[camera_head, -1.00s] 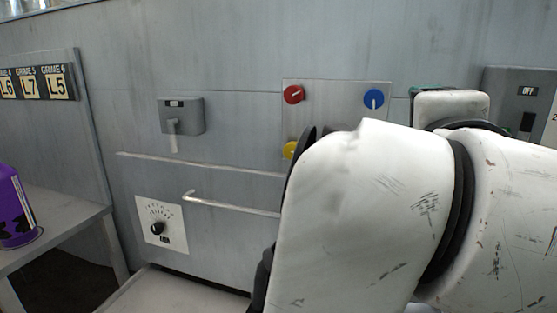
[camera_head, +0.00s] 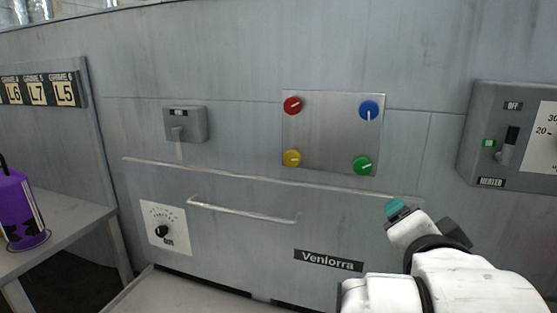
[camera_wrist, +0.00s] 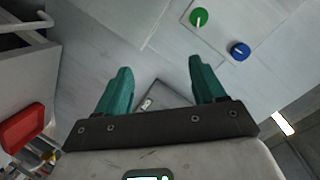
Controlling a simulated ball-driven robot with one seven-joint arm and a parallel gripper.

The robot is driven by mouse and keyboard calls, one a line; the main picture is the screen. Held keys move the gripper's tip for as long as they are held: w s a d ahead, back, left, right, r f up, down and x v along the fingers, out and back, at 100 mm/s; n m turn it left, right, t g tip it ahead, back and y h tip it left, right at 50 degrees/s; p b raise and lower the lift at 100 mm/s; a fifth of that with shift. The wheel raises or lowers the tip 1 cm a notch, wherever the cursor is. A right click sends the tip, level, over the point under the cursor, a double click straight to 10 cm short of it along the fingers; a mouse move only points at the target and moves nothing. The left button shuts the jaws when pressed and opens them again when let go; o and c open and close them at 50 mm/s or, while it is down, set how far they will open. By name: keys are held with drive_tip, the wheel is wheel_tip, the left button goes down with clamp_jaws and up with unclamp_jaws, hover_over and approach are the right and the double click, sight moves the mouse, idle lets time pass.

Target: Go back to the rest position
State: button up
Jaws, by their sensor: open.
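My gripper (camera_wrist: 158,78) shows in the wrist view with its two teal fingers spread wide apart and nothing between them. In the head view a teal fingertip (camera_head: 395,208) shows at the lower right, in front of the grey machine wall. The gap between the fingers cannot be made out there. My gripper appears clear of the knobs and handle.
A panel (camera_head: 330,120) carries red, blue, yellow and green knobs. A heater lever box (camera_head: 478,140) is at right, a switch box (camera_head: 190,120) at left. A bar handle (camera_head: 240,211) and dial plate (camera_head: 160,228) are below. A purple container (camera_head: 16,205) stands on the left table (camera_head: 75,215).

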drive_tip(key=s+d+f+n+g+y+p, duration=0.1)
drive_tip(key=s+d+f+n+g+p, duration=0.25)
drive_tip(key=f, duration=0.75)
drive_tip(key=s+d+f+n+g, duration=0.35)
drive_tip(key=s+f, duration=0.25)
drive_tip(key=f, duration=0.4)
drive_tip(key=s+f+n+g, duration=0.1)
drive_tip(key=s+f, duration=0.2)
drive_tip(key=s+d+f+n+g+y+p, duration=0.1)
drive_tip(key=s+f, duration=0.2)
drive_tip(key=s, duration=0.1)
drive_tip(key=s+d+f+n+g+p, duration=0.1)
drive_tip(key=s+f, duration=0.2)
drive_tip(key=s, duration=0.1)
drive_tip(key=shift+f+g+y, duration=0.2)
drive_tip(key=shift+g+y, duration=0.1)
drive_tip(key=s+a+f+n+g+y+p, duration=0.1)
drive_tip(key=s+f, duration=0.3)
drive_tip(key=s, duration=0.6)
drive_tip(key=shift+s+f+n+g, duration=0.15)
drive_tip(key=shift+f+n+g, duration=0.35)
drive_tip(key=shift+g, duration=0.4)
drive_tip(key=shift+a+r, duration=0.1)
